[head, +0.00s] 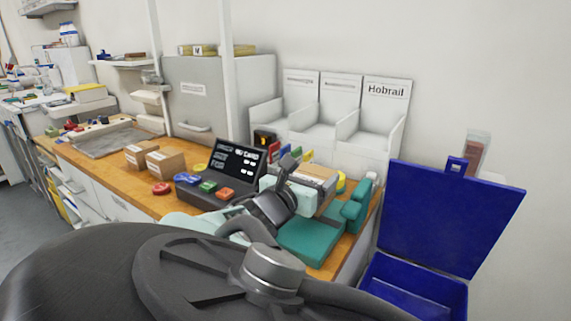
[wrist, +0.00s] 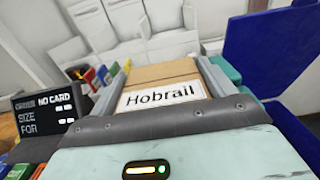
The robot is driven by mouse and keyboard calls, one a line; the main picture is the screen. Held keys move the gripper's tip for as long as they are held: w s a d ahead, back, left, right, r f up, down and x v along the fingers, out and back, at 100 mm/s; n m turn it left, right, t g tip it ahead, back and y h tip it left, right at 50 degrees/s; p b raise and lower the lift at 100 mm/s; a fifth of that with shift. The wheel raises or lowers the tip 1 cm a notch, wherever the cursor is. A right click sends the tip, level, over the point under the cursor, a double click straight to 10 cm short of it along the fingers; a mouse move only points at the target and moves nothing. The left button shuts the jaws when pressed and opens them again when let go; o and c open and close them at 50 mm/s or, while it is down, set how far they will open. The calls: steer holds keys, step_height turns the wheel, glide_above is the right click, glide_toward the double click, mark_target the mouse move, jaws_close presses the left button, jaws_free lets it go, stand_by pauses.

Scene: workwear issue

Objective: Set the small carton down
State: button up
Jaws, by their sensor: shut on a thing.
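The small carton is brown cardboard with a white label reading "Hobrail"; in the wrist view the carton (wrist: 160,72) sits between the two jaws. My gripper (wrist: 158,88) is shut on it. In the head view the carton (head: 318,173) is held above the right part of the wooden bench (head: 120,178), over or near a teal fixture (head: 308,240). The gap under the carton is hard to judge, and my arm hides part of it. A white rack (head: 330,120) stands behind, its right compartment labelled "Hobrail" (head: 387,90).
A black terminal (head: 237,160) reading "NO CARD" stands left of my gripper, with coloured discs (head: 208,187) before it. Two other cartons (head: 166,161) sit further left. An open blue crate (head: 415,290) with raised lid (head: 450,215) stands at the right.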

steer(key=shift+f+b, duration=1.8)
steer(key=shift+f, duration=0.05)
steer(key=shift+f, duration=0.15)
steer(key=o, duration=1)
steer(key=shift+o, duration=0.2)
